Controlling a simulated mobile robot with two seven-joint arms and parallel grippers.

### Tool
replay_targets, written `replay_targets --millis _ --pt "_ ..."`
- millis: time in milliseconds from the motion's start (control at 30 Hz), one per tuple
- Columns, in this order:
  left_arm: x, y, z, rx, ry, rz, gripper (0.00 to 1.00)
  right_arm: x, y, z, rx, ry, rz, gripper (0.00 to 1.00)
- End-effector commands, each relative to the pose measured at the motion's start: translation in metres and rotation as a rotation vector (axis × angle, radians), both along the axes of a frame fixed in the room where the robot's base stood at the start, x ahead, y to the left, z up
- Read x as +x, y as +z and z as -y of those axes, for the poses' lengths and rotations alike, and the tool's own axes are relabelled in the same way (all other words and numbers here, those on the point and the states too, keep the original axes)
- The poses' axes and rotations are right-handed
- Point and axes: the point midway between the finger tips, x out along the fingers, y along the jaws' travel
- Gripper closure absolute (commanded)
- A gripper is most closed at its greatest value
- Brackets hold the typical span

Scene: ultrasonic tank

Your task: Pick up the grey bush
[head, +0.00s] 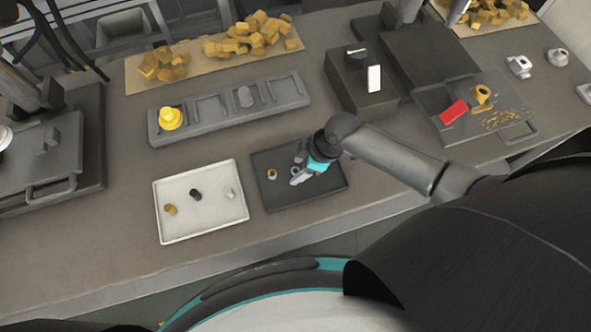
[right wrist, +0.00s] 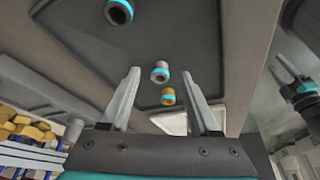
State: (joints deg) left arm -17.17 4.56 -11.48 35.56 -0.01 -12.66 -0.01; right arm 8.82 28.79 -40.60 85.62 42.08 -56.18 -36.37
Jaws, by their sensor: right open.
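The grey bush (right wrist: 160,72), a short hollow cylinder with a teal band, stands on the dark tray (right wrist: 70,32). In the right wrist view it shows between the fingertips of my open right gripper (right wrist: 160,73); I see no contact. In the head view my right gripper (head: 297,172) is low over the dark tray (head: 322,190) and partly covers what is there. A gold bush (right wrist: 168,96) with a teal band stands just beyond the grey one. A dark bush (right wrist: 119,12) is farther off. My left gripper (right wrist: 288,75) seems to show small at the right edge; its jaw state is unclear.
A white tray (head: 205,233) with a few small parts lies left of the dark tray. Behind stands a grey slotted holder (head: 215,128) with a yellow part (head: 171,118). A dark box (head: 357,82) stands behind the dark tray.

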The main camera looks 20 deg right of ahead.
Motion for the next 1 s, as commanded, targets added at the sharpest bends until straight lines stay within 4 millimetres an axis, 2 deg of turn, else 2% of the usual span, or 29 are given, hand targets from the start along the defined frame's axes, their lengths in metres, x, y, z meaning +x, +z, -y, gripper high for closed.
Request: replay_targets --millis 267,800,833,1000 --pt "0.0002 -0.0003 0.0001 0.0 0.0 0.001 0.5 0.0008 -0.002 -0.0007 -0.001 0.001 0.001 0.38" --pt "0.0001 -0.0003 0.0001 0.0 0.0 0.001 0.5 0.0005 -0.0019 -0.0005 0.0 0.0 0.001 0.97" --pt "0.0001 -0.0003 0.0001 0.0 0.0 0.001 0.5 0.0005 -0.0019 -0.0005 0.0 0.0 0.001 1.0" --pt "0.0 -0.0003 0.0001 0.0 0.001 0.001 0.5 0.0005 -0.0019 -0.0005 0.0 0.0 0.001 1.0"
